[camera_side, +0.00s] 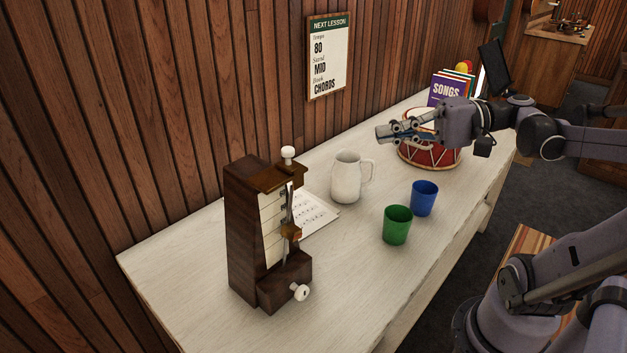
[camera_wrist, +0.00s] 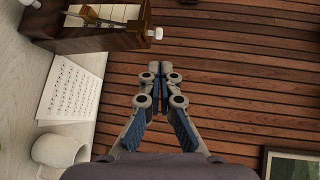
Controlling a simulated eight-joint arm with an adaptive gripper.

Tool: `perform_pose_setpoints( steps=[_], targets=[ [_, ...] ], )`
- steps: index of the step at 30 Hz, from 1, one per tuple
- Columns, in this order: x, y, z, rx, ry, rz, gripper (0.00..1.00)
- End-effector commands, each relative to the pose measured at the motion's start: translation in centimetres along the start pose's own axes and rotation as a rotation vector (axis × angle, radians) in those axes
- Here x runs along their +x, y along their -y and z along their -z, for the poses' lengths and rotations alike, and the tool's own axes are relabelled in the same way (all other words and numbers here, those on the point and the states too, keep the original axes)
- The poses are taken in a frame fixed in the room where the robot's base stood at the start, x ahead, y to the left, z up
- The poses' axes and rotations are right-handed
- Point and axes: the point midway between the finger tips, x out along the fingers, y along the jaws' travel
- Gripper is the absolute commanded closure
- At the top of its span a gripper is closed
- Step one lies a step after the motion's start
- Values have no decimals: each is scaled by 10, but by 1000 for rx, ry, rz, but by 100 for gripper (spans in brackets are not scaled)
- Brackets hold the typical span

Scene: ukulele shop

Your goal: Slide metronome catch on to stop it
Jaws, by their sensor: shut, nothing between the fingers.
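A dark brown wooden metronome (camera_side: 241,235) stands upright on the white table, with a pale scale and a pendulum rod carrying a brass-coloured weight (camera_side: 291,231). A white knob (camera_side: 288,153) is at its top and a second white knob (camera_side: 300,292) low at its front; I cannot tell which is the catch. In the wrist view the metronome (camera_wrist: 100,40) is at the upper left, with its top knob (camera_wrist: 158,33) ahead of my fingers. My gripper (camera_side: 381,133) is shut and empty, above the table by the drum, well apart from the metronome. It also shows in the wrist view (camera_wrist: 160,68).
A white jug (camera_side: 346,178), a green cup (camera_side: 397,226) and a blue cup (camera_side: 423,198) stand between gripper and metronome. A music sheet (camera_side: 312,211) lies behind the metronome. A red drum (camera_side: 430,155) is beneath my gripper. A wooden wall (camera_side: 180,100) runs behind the table (camera_side: 180,265).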

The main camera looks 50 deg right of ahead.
Motion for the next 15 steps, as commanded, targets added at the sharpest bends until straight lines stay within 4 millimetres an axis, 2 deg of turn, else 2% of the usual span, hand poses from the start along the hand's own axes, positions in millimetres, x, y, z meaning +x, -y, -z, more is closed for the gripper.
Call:
perform_pose_setpoints(
  steps=[15],
  targets=[
    [56,0,-1,0,6,-1,100]
  ],
)
